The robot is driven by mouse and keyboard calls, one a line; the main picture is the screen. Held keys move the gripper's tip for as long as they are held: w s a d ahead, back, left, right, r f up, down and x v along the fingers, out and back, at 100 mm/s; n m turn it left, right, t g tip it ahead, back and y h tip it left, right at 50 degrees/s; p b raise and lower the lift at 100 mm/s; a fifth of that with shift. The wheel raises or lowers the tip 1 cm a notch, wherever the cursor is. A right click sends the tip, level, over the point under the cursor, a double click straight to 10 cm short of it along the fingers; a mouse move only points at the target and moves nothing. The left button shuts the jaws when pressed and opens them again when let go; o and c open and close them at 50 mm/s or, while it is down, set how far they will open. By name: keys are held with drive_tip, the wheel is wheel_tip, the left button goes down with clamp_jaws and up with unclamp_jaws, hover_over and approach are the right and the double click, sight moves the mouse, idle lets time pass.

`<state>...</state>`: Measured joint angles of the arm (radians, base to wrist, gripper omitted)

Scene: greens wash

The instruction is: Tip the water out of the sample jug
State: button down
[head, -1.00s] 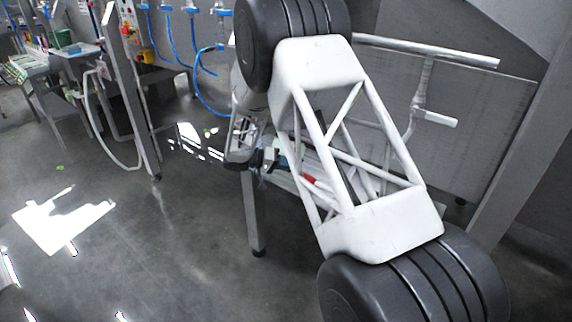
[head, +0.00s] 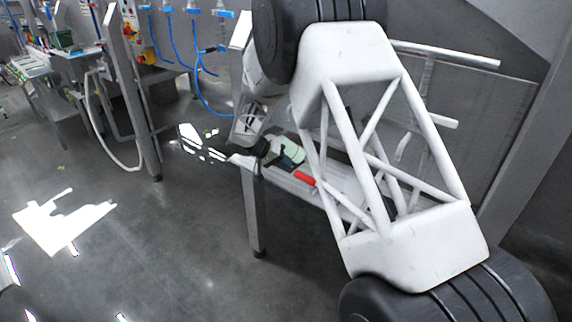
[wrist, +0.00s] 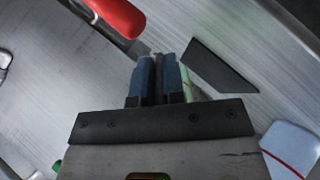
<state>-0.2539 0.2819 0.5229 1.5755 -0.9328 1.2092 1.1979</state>
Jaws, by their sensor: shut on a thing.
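The sample jug appears to be the pale green, see-through thing (head: 289,148) beside my gripper in the head view, over the metal table. A pale green sliver of it (wrist: 186,84) shows beside the right finger in the wrist view. My gripper (wrist: 159,82) has two blue fingers close together on a narrow dark part, seemingly the jug's handle. In the head view my gripper (head: 284,161) is small and partly behind my arm. Most of the jug is hidden, and I cannot make out its water or its tilt.
A red-handled thing (head: 304,178) lies near my gripper; its red part also shows in the wrist view (wrist: 120,14). A white-and-blue object (wrist: 290,148) is at the wrist view's lower right. Blue hoses (head: 178,45) hang at the back. The floor at left is open.

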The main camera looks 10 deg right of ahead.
drive_tip(key=shift+r, duration=0.1)
idle(0.5)
drive_tip(key=y, duration=0.2)
drive_tip(key=r+y, duration=0.1)
drive_tip(key=y, duration=0.2)
drive_tip(key=shift+r, duration=0.1)
drive_tip(key=shift+r+g+y, duration=0.15)
drive_tip(key=shift+r+y, duration=0.1)
drive_tip(key=shift+y, duration=0.9)
drive_tip(key=shift+r+g+y, duration=0.15)
drive_tip(key=shift+r+y, duration=0.1)
drive_tip(key=shift+y, duration=0.9)
drive_tip(key=shift+r, duration=0.1)
drive_tip(key=shift+a, duration=0.1)
